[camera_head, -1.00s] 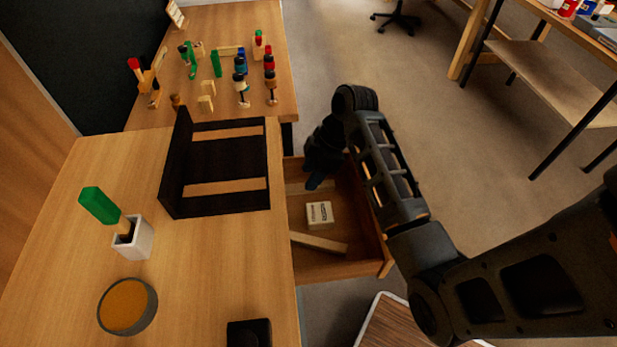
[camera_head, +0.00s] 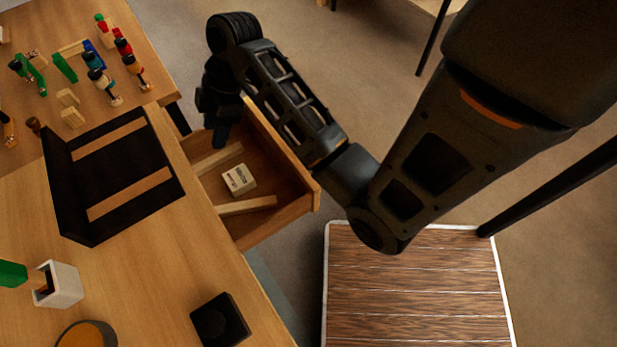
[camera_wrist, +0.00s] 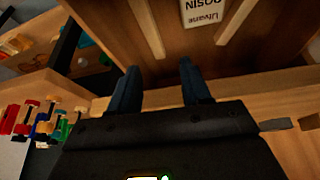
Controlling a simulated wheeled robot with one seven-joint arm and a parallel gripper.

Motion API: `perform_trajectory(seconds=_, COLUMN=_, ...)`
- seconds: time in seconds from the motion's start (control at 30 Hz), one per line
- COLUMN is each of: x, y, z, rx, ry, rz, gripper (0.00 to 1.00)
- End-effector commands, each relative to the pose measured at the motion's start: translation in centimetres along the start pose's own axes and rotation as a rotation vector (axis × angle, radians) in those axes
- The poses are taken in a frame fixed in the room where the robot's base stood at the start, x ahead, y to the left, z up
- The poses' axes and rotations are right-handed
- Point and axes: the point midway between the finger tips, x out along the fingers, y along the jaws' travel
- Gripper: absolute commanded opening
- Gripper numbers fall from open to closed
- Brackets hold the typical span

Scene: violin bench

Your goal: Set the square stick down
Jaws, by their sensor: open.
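Two pale wooden sticks lie apart on the drawer floor, one stick (camera_head: 217,158) towards the back and another stick (camera_head: 248,205) nearer the front. In the wrist view one stick (camera_wrist: 152,30) and the other stick (camera_wrist: 237,22) lie on either side of a rosin box. I cannot tell which one is the square stick. My gripper (camera_head: 220,137) points down at the drawer's far end. In the wrist view my gripper (camera_wrist: 161,84) is open, with nothing between its dark blue fingers.
The open drawer (camera_head: 310,195) holds the pale rosin box (camera_head: 239,180). A black rack (camera_head: 110,165), a white pot (camera_head: 62,286) and a black block (camera_head: 220,320) stand on the bench. A slatted panel (camera_head: 415,285) lies at lower right.

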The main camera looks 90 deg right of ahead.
Motion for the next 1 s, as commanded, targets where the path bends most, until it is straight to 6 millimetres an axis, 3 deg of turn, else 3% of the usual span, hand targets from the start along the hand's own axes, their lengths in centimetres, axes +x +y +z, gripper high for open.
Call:
perform_trajectory(seconds=0.03, x=1.6, y=-2.0, z=-0.2, rx=0.030, ry=0.009, rz=0.020, gripper=0.48)
perform_trajectory(seconds=0.1, x=3.2, y=-4.2, z=-0.4, rx=0.084, ry=0.027, rz=0.075, gripper=0.48)
perform_trajectory(seconds=0.2, x=4.6, y=-7.4, z=-0.6, rx=0.158, ry=0.061, rz=0.153, gripper=0.48)
perform_trajectory(seconds=0.33, x=5.2, y=-11.4, z=-0.2, rx=0.239, ry=0.117, rz=0.249, gripper=0.48)
perform_trajectory(seconds=0.47, x=4.4, y=-15.1, z=0.3, rx=0.303, ry=0.192, rz=0.334, gripper=0.48)
perform_trajectory(seconds=0.77, x=-0.8, y=-21.2, z=1.6, rx=0.383, ry=0.393, rz=0.453, gripper=0.48)
perform_trajectory(seconds=1.0, x=-8.7, y=-25.7, z=2.0, rx=0.405, ry=0.636, rz=0.469, gripper=0.48)
